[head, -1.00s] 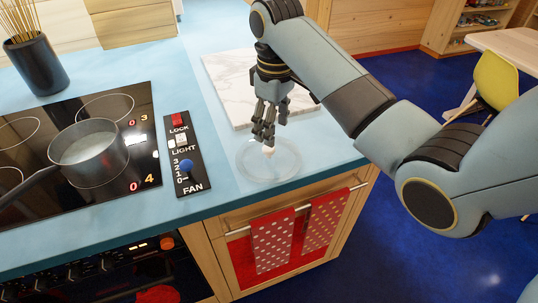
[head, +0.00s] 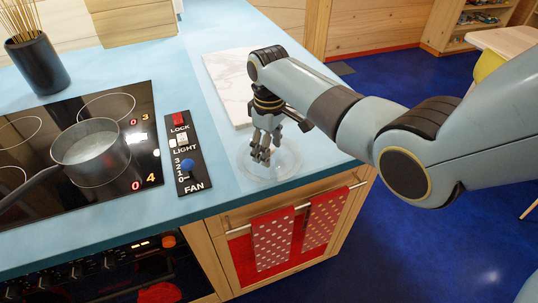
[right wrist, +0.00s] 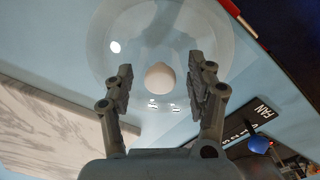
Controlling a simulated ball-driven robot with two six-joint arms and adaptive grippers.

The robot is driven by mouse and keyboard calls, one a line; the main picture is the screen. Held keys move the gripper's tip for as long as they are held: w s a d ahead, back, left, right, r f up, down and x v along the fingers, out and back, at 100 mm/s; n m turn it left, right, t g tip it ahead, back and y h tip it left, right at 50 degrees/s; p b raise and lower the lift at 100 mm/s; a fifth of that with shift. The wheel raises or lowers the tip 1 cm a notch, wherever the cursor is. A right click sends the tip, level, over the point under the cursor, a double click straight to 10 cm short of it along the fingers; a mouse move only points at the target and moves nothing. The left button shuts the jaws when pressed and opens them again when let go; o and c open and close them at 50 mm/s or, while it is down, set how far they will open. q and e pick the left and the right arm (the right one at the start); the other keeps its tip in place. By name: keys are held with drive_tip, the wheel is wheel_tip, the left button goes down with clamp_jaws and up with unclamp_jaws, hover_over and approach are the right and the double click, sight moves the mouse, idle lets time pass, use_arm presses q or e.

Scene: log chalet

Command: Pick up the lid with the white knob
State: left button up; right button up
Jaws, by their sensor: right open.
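The clear glass lid (head: 284,170) lies flat on the blue counter near its front edge. It also shows in the right wrist view (right wrist: 112,40). Its round white knob (right wrist: 159,76) sits between the two fingers of my right gripper (right wrist: 160,88), with a gap on each side. In the head view my right gripper (head: 262,157) points down over the lid and hides the knob. The right gripper is open and holds nothing. My left gripper is not in view.
A white marble board (head: 225,70) lies behind the lid. To the left are a control panel (head: 183,150) and a black cooktop (head: 75,195) with a saucepan (head: 90,153). Spotted red towels (head: 272,240) hang on the front rail below the counter edge.

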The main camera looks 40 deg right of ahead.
drive_tip(key=shift+c, duration=0.4)
clamp_jaws()
